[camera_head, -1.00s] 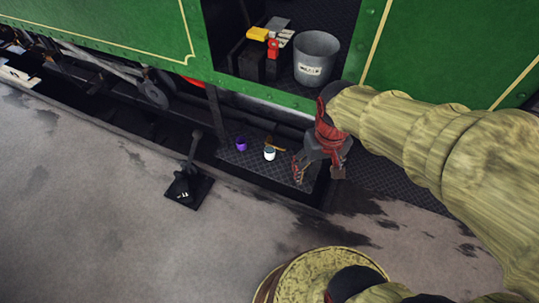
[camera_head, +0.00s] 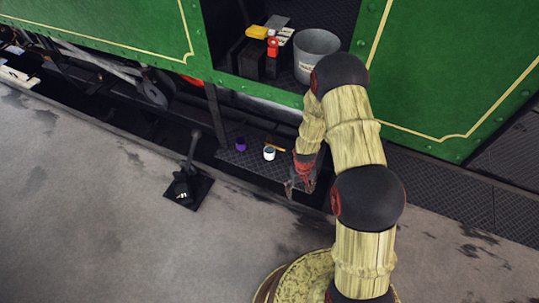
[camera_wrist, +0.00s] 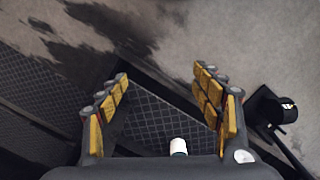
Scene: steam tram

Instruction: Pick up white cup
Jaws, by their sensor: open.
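The white cup (camera_head: 269,153) stands on the dark checkered step plate below the tram's doorway in the head view. In the wrist view the white cup (camera_wrist: 179,147) shows at the bottom centre, near the gripper's palm edge and partly hidden by it. My gripper (camera_head: 301,188) is at the right front of the step, to the right of the cup and apart from it. In the wrist view my gripper (camera_wrist: 160,95) has its fingers spread wide with nothing between them but the step plate below.
A purple cup (camera_head: 241,144) stands left of the white cup, and a brownish stick-like item (camera_head: 276,149) lies beside it. A lever on a black base (camera_head: 187,187) stands on the pavement at left. A grey bucket (camera_head: 316,52) is in the doorway above. Open pavement lies in front.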

